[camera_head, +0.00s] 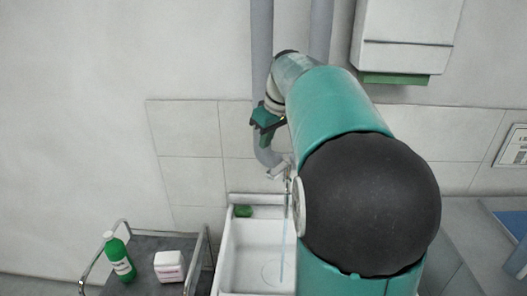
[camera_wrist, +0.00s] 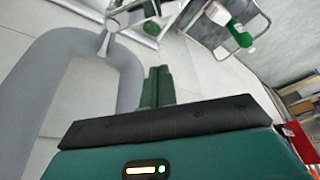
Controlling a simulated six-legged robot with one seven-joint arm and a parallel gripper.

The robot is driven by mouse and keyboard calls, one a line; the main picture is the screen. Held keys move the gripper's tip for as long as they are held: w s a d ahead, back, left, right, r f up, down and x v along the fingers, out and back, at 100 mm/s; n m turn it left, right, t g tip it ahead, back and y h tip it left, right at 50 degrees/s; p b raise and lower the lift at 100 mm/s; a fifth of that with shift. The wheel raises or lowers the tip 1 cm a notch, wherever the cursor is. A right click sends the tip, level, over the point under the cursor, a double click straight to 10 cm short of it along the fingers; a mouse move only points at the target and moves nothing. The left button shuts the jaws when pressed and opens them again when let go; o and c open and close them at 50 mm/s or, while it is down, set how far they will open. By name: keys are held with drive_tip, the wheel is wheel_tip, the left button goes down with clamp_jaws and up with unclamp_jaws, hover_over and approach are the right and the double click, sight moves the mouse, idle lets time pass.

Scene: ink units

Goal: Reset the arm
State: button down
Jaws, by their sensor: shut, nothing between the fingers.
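My arm stretches up and forward across the head view, teal with a large black joint close to the camera. My gripper (camera_head: 264,119) is small and partly seen at the arm's far end, in front of the grey pipes on the wall. In the wrist view, the two green fingers of my gripper (camera_wrist: 157,84) lie together, shut with nothing between them. They point toward the sink area, beside a bent grey pipe (camera_wrist: 128,72), apart from the sink.
A white sink (camera_head: 258,250) with a green sponge (camera_head: 243,211) stands below, partly hidden by my arm. A metal tap (camera_head: 279,171) is above it. A cart (camera_head: 138,270) at left holds a green bottle (camera_head: 119,258) and a white container (camera_head: 169,266). A white dispenser (camera_head: 407,35) hangs upper right.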

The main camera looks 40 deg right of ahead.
drive_tip(key=v, duration=0.4)
drive_tip(key=shift+s, duration=0.15)
drive_tip(key=s+a+f+m, duration=0.1)
drive_tip(key=s+a, duration=0.3)
drive_tip(key=a, duration=0.3)
drive_tip(key=s+a+f, duration=0.2)
drive_tip(key=s+a, duration=0.2)
drive_tip(key=a, duration=0.4)
drive_tip(key=s+a+f+m+t, duration=0.1)
drive_tip(key=s+a+f, duration=0.8)
drive_tip(key=s, duration=0.2)
drive_tip(key=shift+a+f+t+h, duration=0.15)
drive_tip(key=shift+f+t+h, duration=0.15)
drive_tip(key=shift+t, duration=0.1)
drive_tip(key=shift+s, duration=0.2)
